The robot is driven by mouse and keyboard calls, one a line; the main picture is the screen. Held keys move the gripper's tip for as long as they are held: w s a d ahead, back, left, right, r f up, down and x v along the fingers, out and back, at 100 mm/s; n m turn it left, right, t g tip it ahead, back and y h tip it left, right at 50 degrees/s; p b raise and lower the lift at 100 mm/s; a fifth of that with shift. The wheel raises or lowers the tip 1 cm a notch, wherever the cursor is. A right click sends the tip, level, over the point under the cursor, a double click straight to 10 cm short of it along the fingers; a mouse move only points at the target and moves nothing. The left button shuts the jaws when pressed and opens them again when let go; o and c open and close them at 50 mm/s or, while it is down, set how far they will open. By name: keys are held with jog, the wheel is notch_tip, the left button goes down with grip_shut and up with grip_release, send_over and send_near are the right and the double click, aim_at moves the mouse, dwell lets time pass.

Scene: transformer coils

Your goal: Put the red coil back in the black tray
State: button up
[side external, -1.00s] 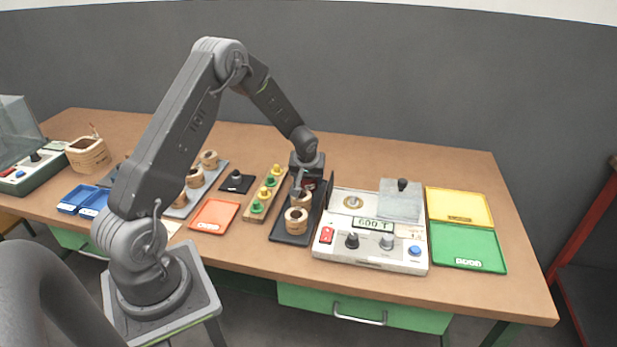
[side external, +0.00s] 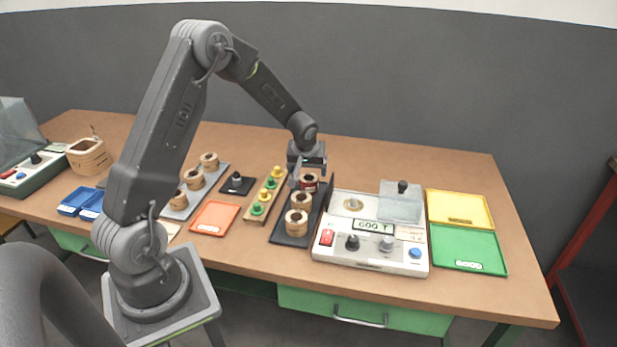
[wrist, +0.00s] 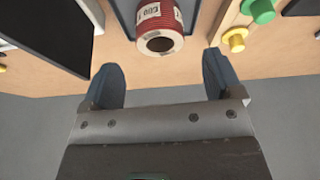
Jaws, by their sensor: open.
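The red coil (side external: 309,181) stands in the back part of the black tray (side external: 289,238), behind two tan coils (side external: 300,210). In the wrist view the red coil (wrist: 160,30) shows its dark-holed top and a white printed label. My gripper (side external: 305,176) is just above and behind the coil, and its fingers are partly hard to make out in the side view. In the wrist view my gripper (wrist: 163,78) is open and empty, with its two fingers apart from the coil.
The white tester (side external: 372,232) stands right of the tray, with its dark raised panel (side external: 330,191) close beside the tray. A wooden rack with yellow and green pegs (side external: 265,196) is to the left. Yellow (side external: 458,207) and green (side external: 467,249) trays lie at far right.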

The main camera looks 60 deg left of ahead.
jog(key=s+d+r+m+t+h, duration=0.15)
jog(key=s+d+r, duration=0.25)
jog(key=d+r, duration=0.4)
jog(key=s+d+r+m+y, duration=0.1)
jog(key=s+d+r+m, duration=0.2)
jog(key=s+d+r, duration=0.5)
jog(key=s+d+r+m+h, duration=0.1)
jog(key=s+d+r+m, duration=0.1)
jog(key=s, duration=0.4)
jog(key=s+d+r+m+t+h, duration=0.1)
jog(key=s+d+r+m+h, duration=0.1)
jog(key=s+d, duration=0.4)
jog(key=shift+s+d+r+m, duration=0.4)
jog(key=shift+d+r+m, duration=0.25)
jog(key=shift+r+m, duration=0.25)
